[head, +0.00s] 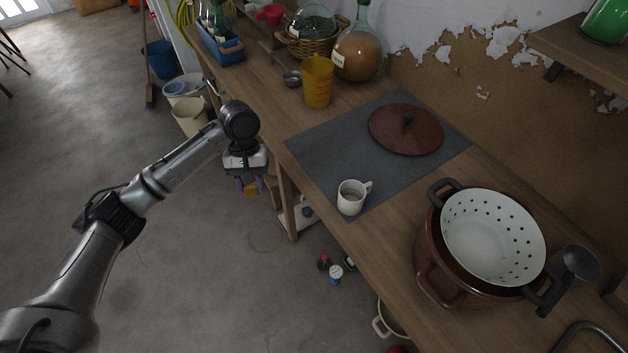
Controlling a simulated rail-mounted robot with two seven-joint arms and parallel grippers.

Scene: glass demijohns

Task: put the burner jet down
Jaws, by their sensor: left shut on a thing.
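My left gripper (249,184) hangs low beside the left edge of the workbench (270,125), pointing down over the floor. It is shut on a small yellowish thing (250,191), which I take to be the burner jet. The thing is mostly hidden between the fingers and too small to make out its shape. I cannot tell if it touches anything below. My right gripper is not in view.
On the bench are a grey mat (325,160), a white mug (351,198), a brown lid (406,129), a yellow measuring jug (317,82) and a large pot (430,255) with a white colander (490,237). Small items (335,274) lie on the floor. Open floor spreads left.

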